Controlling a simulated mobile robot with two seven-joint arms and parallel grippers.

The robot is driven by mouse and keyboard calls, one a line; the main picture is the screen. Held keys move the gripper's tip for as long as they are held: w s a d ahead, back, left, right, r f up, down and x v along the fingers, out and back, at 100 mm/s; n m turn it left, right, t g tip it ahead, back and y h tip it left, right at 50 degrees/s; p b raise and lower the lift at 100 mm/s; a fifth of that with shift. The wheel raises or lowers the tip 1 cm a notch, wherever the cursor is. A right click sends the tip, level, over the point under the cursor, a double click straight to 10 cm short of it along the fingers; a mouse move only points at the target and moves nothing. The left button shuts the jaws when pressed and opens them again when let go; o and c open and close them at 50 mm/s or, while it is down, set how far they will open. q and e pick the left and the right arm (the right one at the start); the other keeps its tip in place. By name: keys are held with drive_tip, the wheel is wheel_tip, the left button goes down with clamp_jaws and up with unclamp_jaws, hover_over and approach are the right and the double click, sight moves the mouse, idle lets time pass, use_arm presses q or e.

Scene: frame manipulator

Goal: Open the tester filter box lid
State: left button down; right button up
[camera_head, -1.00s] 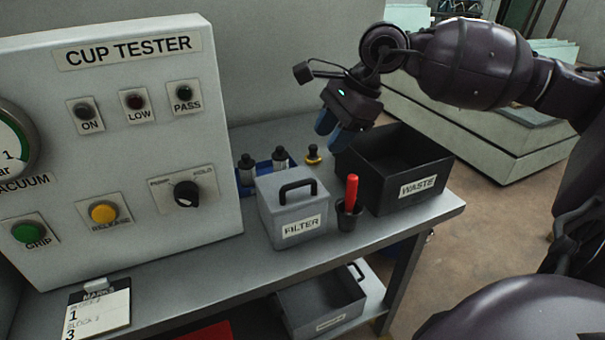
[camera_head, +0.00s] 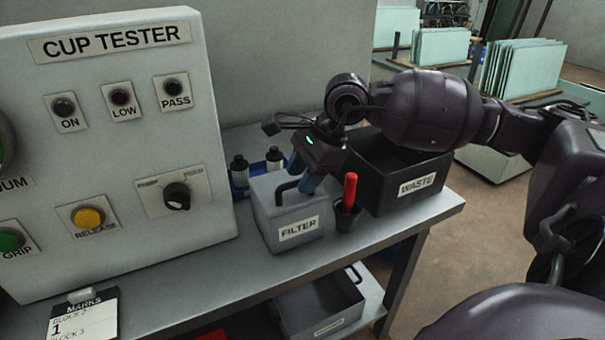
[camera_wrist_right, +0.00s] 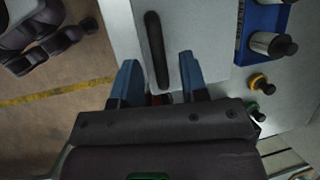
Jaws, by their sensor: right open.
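The grey filter box (camera_head: 272,226) stands on the bench with its FILTER label facing me and its lid shut. Its black lid handle (camera_head: 286,188) is partly hidden behind my gripper. My right gripper (camera_head: 301,178) is open, with blue fingers pointing down at the handle. In the right wrist view the handle (camera_wrist_right: 156,50) runs upward between the lines of the two open fingers of the gripper (camera_wrist_right: 159,76), with its near end reaching between them. I cannot tell whether the fingers touch it. My left gripper is not in view.
A black WASTE bin (camera_head: 418,184) stands right of the box. A black cup with a red-handled tool (camera_head: 349,188) stands close beside the box. The cup tester (camera_head: 120,150) is at the left. A blue tray (camera_wrist_right: 263,30) holds dark-capped bottles behind the box.

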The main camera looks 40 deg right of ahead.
clamp_jaws()
drive_tip(key=shift+w+r, duration=0.1)
